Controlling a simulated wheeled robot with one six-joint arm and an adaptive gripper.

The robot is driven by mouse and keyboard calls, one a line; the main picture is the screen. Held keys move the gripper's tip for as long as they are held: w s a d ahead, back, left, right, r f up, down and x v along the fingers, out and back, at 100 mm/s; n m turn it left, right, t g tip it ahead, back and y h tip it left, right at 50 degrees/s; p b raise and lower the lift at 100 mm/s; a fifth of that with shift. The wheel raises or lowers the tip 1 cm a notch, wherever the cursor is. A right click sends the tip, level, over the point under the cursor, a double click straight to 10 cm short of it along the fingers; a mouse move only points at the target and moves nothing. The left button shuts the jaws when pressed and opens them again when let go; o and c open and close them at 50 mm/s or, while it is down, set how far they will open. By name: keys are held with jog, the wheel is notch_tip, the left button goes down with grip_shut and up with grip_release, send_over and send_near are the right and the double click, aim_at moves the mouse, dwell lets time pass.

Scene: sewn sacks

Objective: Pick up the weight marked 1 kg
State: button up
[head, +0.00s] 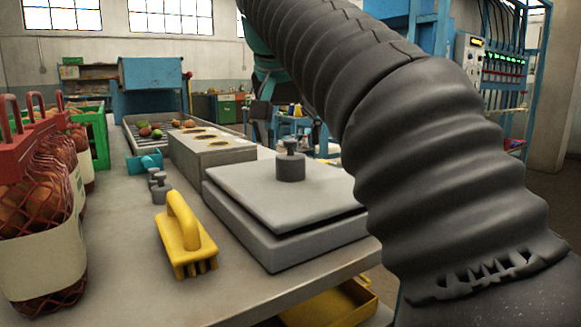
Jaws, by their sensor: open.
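A dark grey knobbed weight (290,165) stands upright on the flat grey plate of a scale (270,205). Two smaller grey knobbed weights stand on the table to the left of the scale: a nearer one (160,191) and one just behind it (153,176). No marking is legible on any of the weights, so I cannot tell which is 1 kg. My arm in its dark ribbed sleeve crosses the right side and leaves at the top. I cannot make out my gripper in this view.
A yellow-handled brush (183,237) lies in front of the small weights. A grey block with round recesses (212,151) stands behind the scale. Netted sacks of round produce (40,230) line the left. A tray of fruit (130,126) lies farther back. The front table strip is clear.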

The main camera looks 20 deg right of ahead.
aim_at(289, 146)
jog(key=shift+b+x, duration=0.65)
jog(key=shift+x, duration=2.05)
jog(key=shift+s, duration=0.1)
